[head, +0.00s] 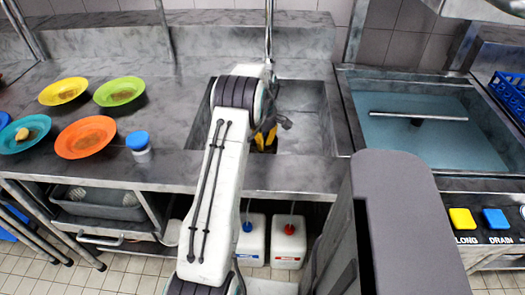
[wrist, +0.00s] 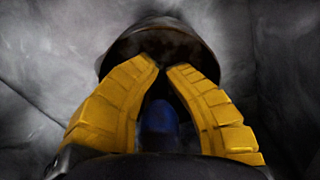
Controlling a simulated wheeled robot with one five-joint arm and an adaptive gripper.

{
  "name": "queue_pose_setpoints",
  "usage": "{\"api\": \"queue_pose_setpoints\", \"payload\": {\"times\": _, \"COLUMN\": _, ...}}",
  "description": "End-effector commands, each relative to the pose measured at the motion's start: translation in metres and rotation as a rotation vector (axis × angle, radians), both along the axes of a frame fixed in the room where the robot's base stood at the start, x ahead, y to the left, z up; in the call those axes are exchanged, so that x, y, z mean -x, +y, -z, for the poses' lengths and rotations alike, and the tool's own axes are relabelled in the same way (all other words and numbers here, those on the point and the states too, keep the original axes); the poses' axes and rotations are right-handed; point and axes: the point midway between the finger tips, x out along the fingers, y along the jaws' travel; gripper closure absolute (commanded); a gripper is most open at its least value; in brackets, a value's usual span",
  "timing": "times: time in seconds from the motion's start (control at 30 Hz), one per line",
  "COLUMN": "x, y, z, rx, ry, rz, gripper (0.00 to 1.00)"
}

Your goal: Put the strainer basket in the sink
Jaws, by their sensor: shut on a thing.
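The sink (head: 308,125) is a grey metal basin at the centre of the counter in the head view. My gripper (head: 265,139) reaches down into the basin's opening, and my arm hides part of it. In the wrist view, my gripper (wrist: 164,66) has its yellow fingers converging at the tips, shut on a dark round thing, which looks like the strainer basket (wrist: 152,42). Grey metal surfaces surround it. I cannot tell whether the basket touches the sink floor. A blue shape shows between the fingers; I cannot tell what it is. The basket is hidden in the head view.
Coloured plates, including an orange one (head: 86,137), and a blue-lidded jar (head: 138,145) stand on the counter (head: 190,70) at left. A water-filled tank (head: 430,140) lies at right. A tall tap (head: 269,30) stands behind the sink. Two white canisters (head: 288,240) stand below.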

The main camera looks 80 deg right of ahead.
Motion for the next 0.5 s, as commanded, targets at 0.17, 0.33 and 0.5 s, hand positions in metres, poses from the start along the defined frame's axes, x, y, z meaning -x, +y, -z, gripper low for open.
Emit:
{"api": "queue_pose_setpoints", "payload": {"times": 0.17, "x": 0.000, "y": 0.000, "z": 0.008, "rx": -0.001, "ry": 0.000, "rz": 0.000, "gripper": 1.00}}
{"api": "queue_pose_setpoints", "payload": {"times": 0.33, "x": 0.000, "y": 0.001, "z": 0.027, "rx": -0.003, "ry": 0.000, "rz": 0.000, "gripper": 1.00}}
{"api": "queue_pose_setpoints", "payload": {"times": 0.5, "x": 0.000, "y": 0.000, "z": 0.040, "rx": 0.000, "ry": 0.000, "rz": 0.000, "gripper": 1.00}}
